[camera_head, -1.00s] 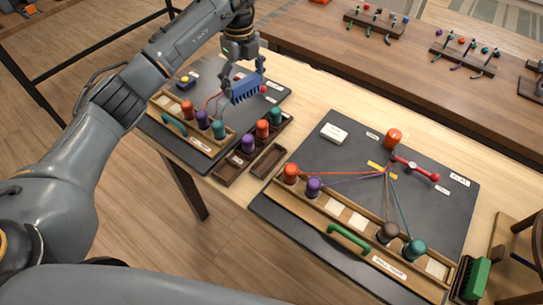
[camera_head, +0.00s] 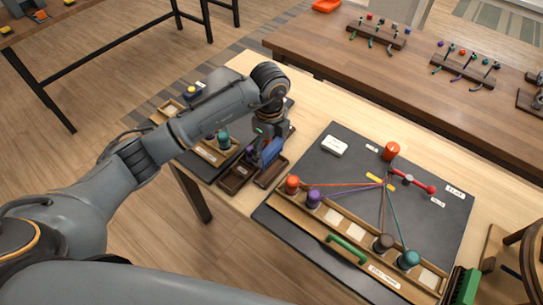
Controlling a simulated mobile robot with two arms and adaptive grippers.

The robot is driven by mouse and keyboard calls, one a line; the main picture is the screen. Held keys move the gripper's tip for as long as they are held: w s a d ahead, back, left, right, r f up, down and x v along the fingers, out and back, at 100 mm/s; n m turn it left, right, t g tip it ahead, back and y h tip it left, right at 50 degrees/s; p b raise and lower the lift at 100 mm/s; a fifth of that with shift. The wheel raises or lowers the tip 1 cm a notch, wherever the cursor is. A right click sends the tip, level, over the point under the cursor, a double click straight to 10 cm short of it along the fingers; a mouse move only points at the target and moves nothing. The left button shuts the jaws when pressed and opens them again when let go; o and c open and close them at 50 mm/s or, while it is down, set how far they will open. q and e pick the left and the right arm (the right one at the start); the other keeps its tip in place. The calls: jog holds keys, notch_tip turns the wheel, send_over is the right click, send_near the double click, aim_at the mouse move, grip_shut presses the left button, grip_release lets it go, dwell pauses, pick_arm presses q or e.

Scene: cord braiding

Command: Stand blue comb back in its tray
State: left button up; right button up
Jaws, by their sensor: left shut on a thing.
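My left gripper (camera_head: 266,160) is shut on the blue comb (camera_head: 271,149). The comb is partly hidden by the fingers and hangs over the small dark wooden tray (camera_head: 272,175) between the two boards. I cannot tell whether the comb touches the tray or is inside it. My right gripper is not in view.
Another dark tray (camera_head: 234,181) lies just left, with a purple spool close by. The right black board (camera_head: 425,215) carries stretched cords, spools and a green handle (camera_head: 347,249). A green comb (camera_head: 465,287) stands at the lower right. A wooden bench (camera_head: 330,50) is behind.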

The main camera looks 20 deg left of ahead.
aim_at(272, 157)
pick_arm(q)
jog(key=shift+s+d+f, duration=0.15)
jog(key=shift+s+f, duration=0.05)
jog(key=shift+f, duration=0.05)
jog(key=f, duration=0.1)
jog(key=f+p, duration=0.1)
jog(key=f, duration=0.1)
jog(key=shift+s+d+p, duration=0.15)
jog(key=shift+s+p, duration=0.05)
jog(key=shift+p, duration=0.1)
jog(key=shift+f, duration=0.3)
jog(key=shift+f+b, duration=0.3)
jog(key=shift+f, duration=0.05)
jog(key=o, duration=1.1)
jog(key=shift+r, duration=0.15)
